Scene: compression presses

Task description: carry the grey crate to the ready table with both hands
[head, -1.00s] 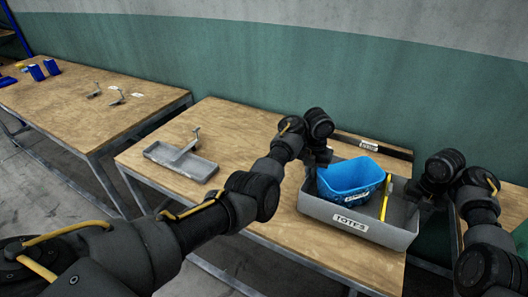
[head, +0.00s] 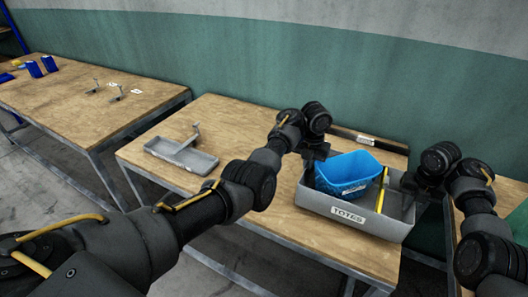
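The grey crate (head: 313,201), labelled "TOTES", is at the right end of the middle wooden table (head: 250,212). It looks level; I cannot tell whether its base touches the table. A blue bin (head: 340,186) and a yellow stick-like item (head: 382,190) are inside it. My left gripper (head: 314,160) is at the crate's left end, and my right gripper (head: 413,184) is at its right end. Their fingers are dark and mostly hidden, so I cannot tell whether they are closed on the walls. No label marks a ready table.
A grey divided tray (head: 181,155) lies on the middle table's left part. Another wooden table (head: 85,110) stands to the left, with small brackets and blue items; a floor gap separates the tables. A wooden surface (head: 509,193) shows at right. A green wall runs behind.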

